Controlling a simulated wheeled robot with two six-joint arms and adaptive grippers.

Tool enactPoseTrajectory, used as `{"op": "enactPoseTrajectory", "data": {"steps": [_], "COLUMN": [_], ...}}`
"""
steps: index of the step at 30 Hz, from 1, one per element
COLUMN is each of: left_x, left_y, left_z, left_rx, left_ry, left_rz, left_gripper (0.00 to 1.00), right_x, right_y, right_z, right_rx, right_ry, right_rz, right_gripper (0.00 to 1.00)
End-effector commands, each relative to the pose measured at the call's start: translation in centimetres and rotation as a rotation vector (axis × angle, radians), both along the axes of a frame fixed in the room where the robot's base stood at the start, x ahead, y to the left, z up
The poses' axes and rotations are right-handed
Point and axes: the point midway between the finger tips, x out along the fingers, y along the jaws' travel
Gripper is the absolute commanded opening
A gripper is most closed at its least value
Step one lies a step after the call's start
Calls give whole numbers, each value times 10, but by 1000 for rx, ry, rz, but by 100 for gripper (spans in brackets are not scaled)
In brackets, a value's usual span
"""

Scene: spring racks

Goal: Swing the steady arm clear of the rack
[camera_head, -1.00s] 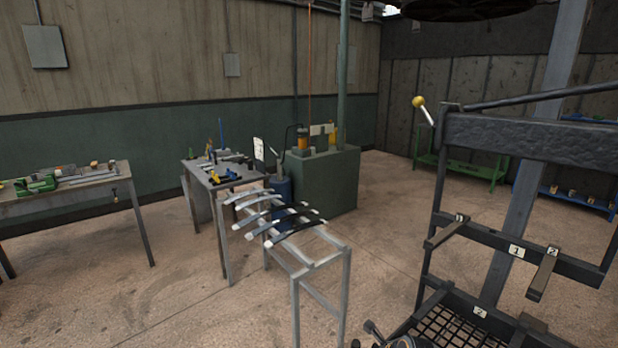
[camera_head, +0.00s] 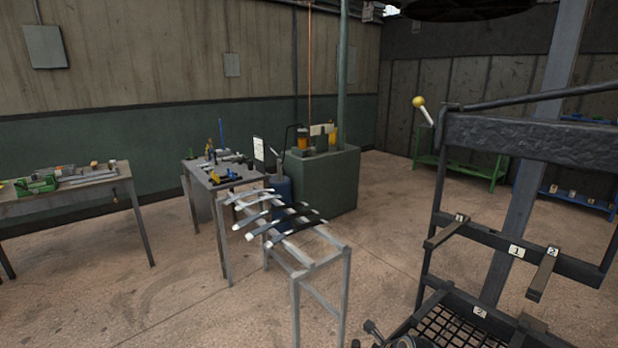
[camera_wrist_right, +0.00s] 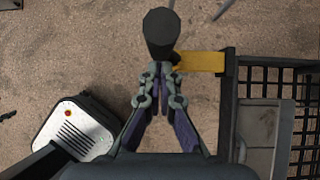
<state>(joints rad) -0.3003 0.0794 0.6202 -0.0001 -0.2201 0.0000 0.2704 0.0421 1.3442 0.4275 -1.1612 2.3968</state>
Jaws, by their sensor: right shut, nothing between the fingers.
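The rack (camera_head: 490,238) is a dark metal frame with numbered labels at the right of the head view. Its mesh and side frame (camera_wrist_right: 228,105) show at the right of the wrist view. A yellow bar (camera_wrist_right: 203,61), apparently the steady arm, sticks out left from that frame. A black round-ended knob (camera_wrist_right: 160,28) stands at the bar's left end, just beyond my fingertips. My right gripper (camera_wrist_right: 160,70) is shut and empty at the knob; whether it touches it I cannot tell. My left gripper is not in view.
A lever with a yellow ball (camera_head: 419,102) rises at the rack's upper left. A light metal stand (camera_head: 320,262) holds curved spring leaves. Two workbenches (camera_head: 125,181) stand at the left, with a green cabinet (camera_head: 338,182) behind. Floor between stand and rack is open.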

Motion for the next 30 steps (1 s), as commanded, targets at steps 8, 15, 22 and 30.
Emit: {"op": "enactPoseTrajectory", "data": {"steps": [8, 15, 22, 30], "left_x": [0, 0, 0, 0], "left_y": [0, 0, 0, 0], "left_z": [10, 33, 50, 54], "left_rx": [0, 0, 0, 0], "left_ry": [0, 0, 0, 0], "left_rz": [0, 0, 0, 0], "left_gripper": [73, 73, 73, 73], "right_x": [-5, -24, -41, -48], "right_y": [-5, -19, -32, -37], "right_z": [4, 5, 5, 2], "right_rx": [-2, -1, -2, 0], "right_ry": [1, 3, 2, 0], "right_rz": [-1, -1, 0, 0], "right_gripper": [0, 0, 0, 0]}}
